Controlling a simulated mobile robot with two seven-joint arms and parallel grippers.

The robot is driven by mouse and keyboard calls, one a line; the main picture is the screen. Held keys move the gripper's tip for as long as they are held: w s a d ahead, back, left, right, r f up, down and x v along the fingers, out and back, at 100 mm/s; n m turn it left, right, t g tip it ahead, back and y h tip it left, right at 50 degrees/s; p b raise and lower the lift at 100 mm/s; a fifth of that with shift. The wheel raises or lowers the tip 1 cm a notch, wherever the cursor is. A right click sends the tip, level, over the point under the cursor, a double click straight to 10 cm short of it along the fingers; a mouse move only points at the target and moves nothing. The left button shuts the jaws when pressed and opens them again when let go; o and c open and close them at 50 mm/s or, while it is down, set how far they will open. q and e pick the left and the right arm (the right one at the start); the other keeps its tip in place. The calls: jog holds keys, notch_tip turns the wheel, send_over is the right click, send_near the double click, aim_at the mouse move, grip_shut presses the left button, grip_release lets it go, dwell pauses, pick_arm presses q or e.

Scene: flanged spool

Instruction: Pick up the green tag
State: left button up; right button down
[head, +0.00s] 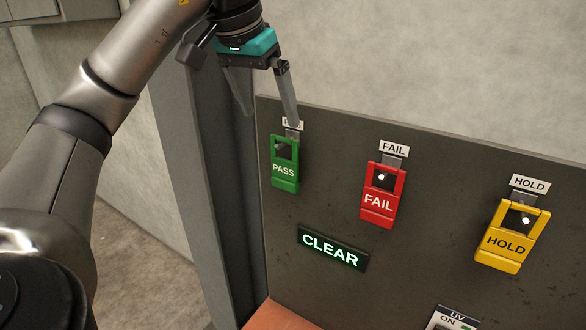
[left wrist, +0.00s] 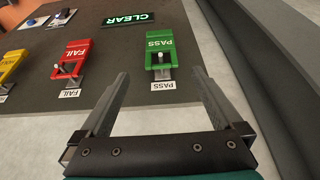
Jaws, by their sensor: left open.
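The green tag (head: 285,172), marked PASS, hangs on a peg at the left of the dark upright panel. A red FAIL tag (head: 379,203) and a yellow HOLD tag (head: 507,244) hang to its right. My left gripper (head: 270,120) is open and empty above the green tag, with one finger in front of the PASS label. In the left wrist view the green tag (left wrist: 160,50) lies beyond and between the open fingertips (left wrist: 160,73), and its peg shows in its window. I see no contact with the tag. My right gripper is out of view.
A lit CLEAR sign (head: 331,248) is fixed to the panel below the tags. A UV switch (head: 450,320) shows at the bottom edge. A grey post (head: 205,150) stands left of the panel, close to my left gripper.

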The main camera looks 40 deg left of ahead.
aim_at(279, 147)
pick_arm(q)
jog(key=b+x, duration=0.2)
jog(key=x, duration=0.5)
jog(key=shift+a+f, duration=0.1)
jog(key=shift+f, duration=0.35)
jog(key=shift+w+f, duration=0.3)
jog(key=shift+f, duration=0.4)
jog(key=shift+x, duration=2.35)
jog(key=shift+s, duration=0.15)
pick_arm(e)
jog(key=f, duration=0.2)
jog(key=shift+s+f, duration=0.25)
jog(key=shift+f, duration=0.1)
pick_arm(q)
jog(key=shift+c, duration=0.2)
jog(key=c, duration=1.2)
